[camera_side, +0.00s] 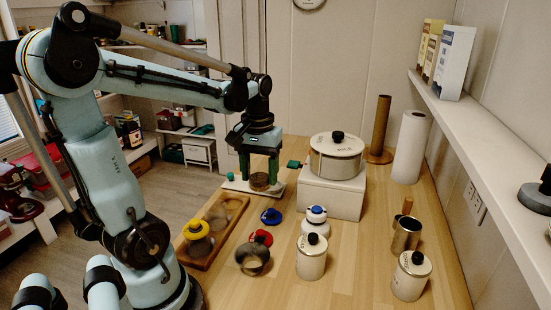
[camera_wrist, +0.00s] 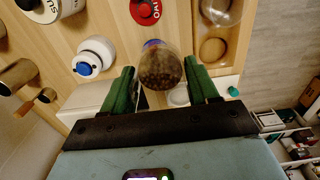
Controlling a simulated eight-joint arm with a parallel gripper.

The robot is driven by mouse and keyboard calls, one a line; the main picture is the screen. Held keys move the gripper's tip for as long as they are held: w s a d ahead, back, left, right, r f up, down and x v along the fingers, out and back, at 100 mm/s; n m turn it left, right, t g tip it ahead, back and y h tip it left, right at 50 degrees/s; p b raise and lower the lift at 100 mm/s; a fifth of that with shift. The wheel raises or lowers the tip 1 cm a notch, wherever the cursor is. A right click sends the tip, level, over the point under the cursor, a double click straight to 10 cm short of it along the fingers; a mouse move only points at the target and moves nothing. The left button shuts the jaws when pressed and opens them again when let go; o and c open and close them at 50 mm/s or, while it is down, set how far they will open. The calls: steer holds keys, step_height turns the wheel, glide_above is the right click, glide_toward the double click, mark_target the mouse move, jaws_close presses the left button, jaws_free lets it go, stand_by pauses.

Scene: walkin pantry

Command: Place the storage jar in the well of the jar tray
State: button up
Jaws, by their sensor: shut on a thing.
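The storage jar is a clear glass jar with brown contents (camera_side: 260,182); it also shows in the wrist view (camera_wrist: 160,72). My gripper (camera_side: 260,170) points down with its green fingers on either side of the jar, shut on it. The jar appears upright, low at a white board; whether it touches the board is unclear. The jar tray appears to be the long wooden tray (camera_side: 208,262), left and nearer in the side view. A yellow-lidded glass jar (camera_side: 196,240) stands in its near part. An empty round well (camera_wrist: 213,49) shows in the wrist view.
The white board (camera_side: 276,190) lies beside the tray's far end. A white box (camera_side: 332,198) carrying a large canister (camera_side: 336,160) is close right of my gripper.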

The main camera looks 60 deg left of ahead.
steer(key=shift+s+f, duration=0.15)
steer(key=shift+s, duration=0.05)
steer(key=s+a+f, duration=0.1)
steer(key=a+f, duration=0.1)
steer(key=a, duration=0.1)
steer(key=s+a+f, duration=0.1)
steer(key=a+f, duration=0.1)
steer(key=a, duration=0.2)
steer(key=s+a+f, duration=0.1)
steer(key=a+f, duration=0.2)
steer(key=shift+s+a, duration=0.15)
steer(key=shift+a, duration=0.25)
steer(key=shift+f, duration=1.95)
steer(key=shift+f, duration=0.15)
steer(key=o, duration=1.2)
steer(key=shift+c, duration=0.2)
